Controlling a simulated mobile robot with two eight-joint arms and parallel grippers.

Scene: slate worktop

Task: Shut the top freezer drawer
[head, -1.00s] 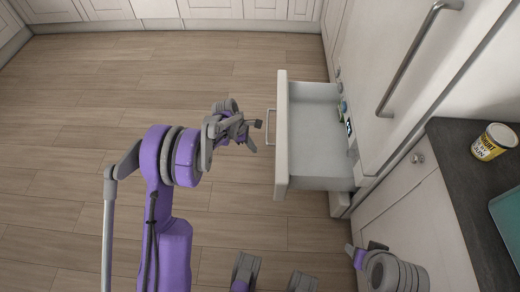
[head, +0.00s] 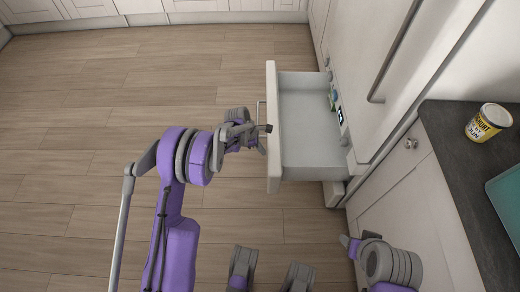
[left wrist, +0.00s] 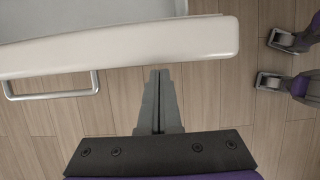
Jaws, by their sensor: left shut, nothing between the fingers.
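The freezer drawer (head: 307,128) is pulled well out from the white freezer front. Its thick white front panel (head: 273,150) faces left and carries a thin bar handle (head: 261,112). The panel's edge (left wrist: 190,42) and the handle (left wrist: 50,94) show in the left wrist view. My left gripper (head: 268,128) is shut and empty, at the outer face of the panel near the handle. In the left wrist view its closed fingertips (left wrist: 160,72) are just below the panel's edge, right of the handle; I cannot tell whether they touch it. My right gripper cannot be made out.
Small items (head: 335,100) lie at the drawer's inner end. A tall freezer door handle (head: 395,50) is above it. On the dark worktop (head: 450,150) stand a yellow can (head: 489,123) and a teal object (head: 508,190). The wooden floor (head: 150,90) left of the drawer is clear.

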